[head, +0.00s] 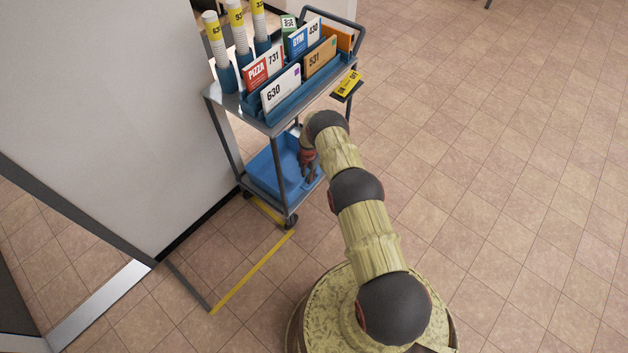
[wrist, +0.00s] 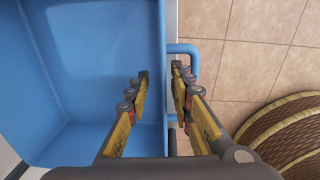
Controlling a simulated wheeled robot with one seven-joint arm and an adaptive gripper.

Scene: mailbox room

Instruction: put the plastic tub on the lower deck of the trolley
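The blue plastic tub (head: 262,172) sits on the lower deck of the grey trolley (head: 226,140), low between its legs. In the wrist view the tub (wrist: 90,60) fills the left side, looks empty inside, and has a loop handle (wrist: 190,50) on its right side. My gripper (head: 310,172) is down at the tub's right side. In the wrist view my gripper (wrist: 160,78) is open, with one finger inside the tub and the other outside its wall. A gap shows between the inner finger and the wall. Most of the lower deck is hidden by the tub.
A white wall (head: 120,100) stands at left. Yellow floor tape (head: 252,270) runs in front. Tiled floor at right is clear.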

